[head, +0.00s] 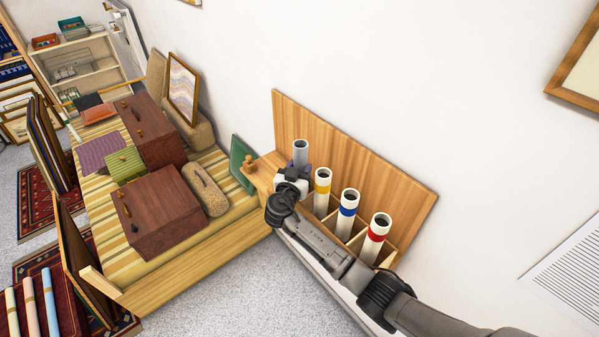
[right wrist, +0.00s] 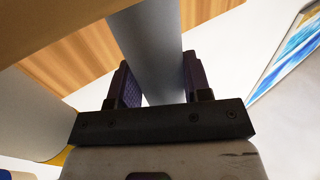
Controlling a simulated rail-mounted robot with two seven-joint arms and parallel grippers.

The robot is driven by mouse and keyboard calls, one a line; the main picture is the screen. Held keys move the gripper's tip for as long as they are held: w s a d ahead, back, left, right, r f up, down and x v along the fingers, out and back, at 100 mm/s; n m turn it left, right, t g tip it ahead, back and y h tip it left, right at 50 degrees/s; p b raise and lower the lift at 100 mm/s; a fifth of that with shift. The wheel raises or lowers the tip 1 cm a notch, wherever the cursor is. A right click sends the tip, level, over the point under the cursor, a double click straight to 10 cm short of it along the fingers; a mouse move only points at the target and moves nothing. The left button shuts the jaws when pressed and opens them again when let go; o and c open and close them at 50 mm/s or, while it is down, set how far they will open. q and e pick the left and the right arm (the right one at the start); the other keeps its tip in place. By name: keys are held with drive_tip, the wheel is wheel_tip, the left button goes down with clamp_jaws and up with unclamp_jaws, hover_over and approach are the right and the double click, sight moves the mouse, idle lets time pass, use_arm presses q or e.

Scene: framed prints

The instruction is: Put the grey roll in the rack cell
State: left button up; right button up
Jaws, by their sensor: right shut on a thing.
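The grey roll (head: 300,151) stands upright at the left end of the wooden rack (head: 345,165). My right gripper (head: 295,178) is shut on the roll, below its top end. In the right wrist view the roll (right wrist: 152,45) runs between the two dark fingers of the gripper (right wrist: 158,85). The roll's lower end is hidden behind my gripper, so I cannot tell how deep it sits in the leftmost cell. My left gripper is not in view.
White rolls with a yellow band (head: 322,190), a blue band (head: 347,210) and a red band (head: 377,236) stand in the rack to the right. A wooden knob (head: 250,165) and a green board (head: 241,162) are close on the left. The white wall is behind.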

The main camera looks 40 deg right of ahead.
drive_tip(key=shift+f, duration=0.75)
drive_tip(key=shift+f, duration=0.15)
drive_tip(key=o, duration=0.9)
drive_tip(key=shift+o, duration=0.2)
